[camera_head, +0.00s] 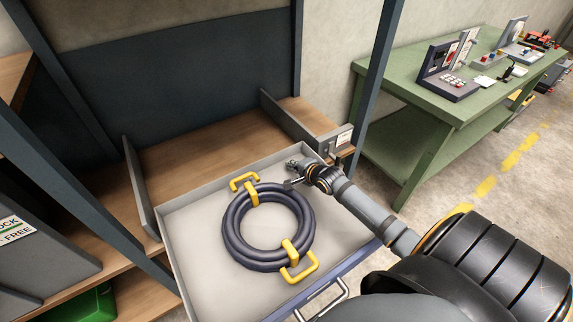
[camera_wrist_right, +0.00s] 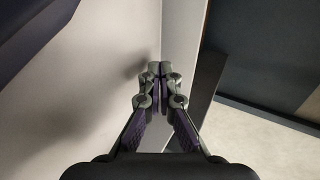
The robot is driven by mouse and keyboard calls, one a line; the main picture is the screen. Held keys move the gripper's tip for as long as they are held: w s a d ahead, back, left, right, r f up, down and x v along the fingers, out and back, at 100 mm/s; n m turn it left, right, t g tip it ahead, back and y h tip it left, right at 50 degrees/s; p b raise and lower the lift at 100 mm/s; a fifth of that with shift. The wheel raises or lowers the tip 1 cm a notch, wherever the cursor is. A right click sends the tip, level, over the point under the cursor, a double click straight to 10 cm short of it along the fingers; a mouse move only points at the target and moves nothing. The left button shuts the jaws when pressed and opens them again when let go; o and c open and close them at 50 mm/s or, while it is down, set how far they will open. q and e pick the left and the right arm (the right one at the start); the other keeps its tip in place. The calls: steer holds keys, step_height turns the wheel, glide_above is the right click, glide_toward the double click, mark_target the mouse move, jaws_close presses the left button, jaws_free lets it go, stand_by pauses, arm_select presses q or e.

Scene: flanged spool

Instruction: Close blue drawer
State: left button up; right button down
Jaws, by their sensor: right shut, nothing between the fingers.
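The blue drawer (camera_head: 205,273) stands pulled out of the shelf unit, with a pale tray inside and a blue front (camera_head: 320,287) at the lower right. A metal handle (camera_head: 325,302) shows on that front. A dark ringed spool with two yellow handles (camera_head: 236,226) lies in the drawer. My right gripper (camera_head: 291,167) is over the back right corner of the drawer, near its side wall, apart from the spool. In the right wrist view its fingers (camera_wrist_right: 160,70) are together and empty, close to a pale drawer wall (camera_wrist_right: 181,50). My left gripper does not show.
The wooden shelf (camera_head: 205,150) behind the drawer is bare between grey dividers. Blue posts (camera_head: 377,75) frame the unit. A green workbench (camera_head: 430,108) with devices stands at the right. A green bin (camera_head: 90,306) sits at the lower left.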

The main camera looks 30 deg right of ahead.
mark_target(282, 157)
steer(key=shift+w+r, duration=0.15)
steer(key=shift+w, duration=1.6)
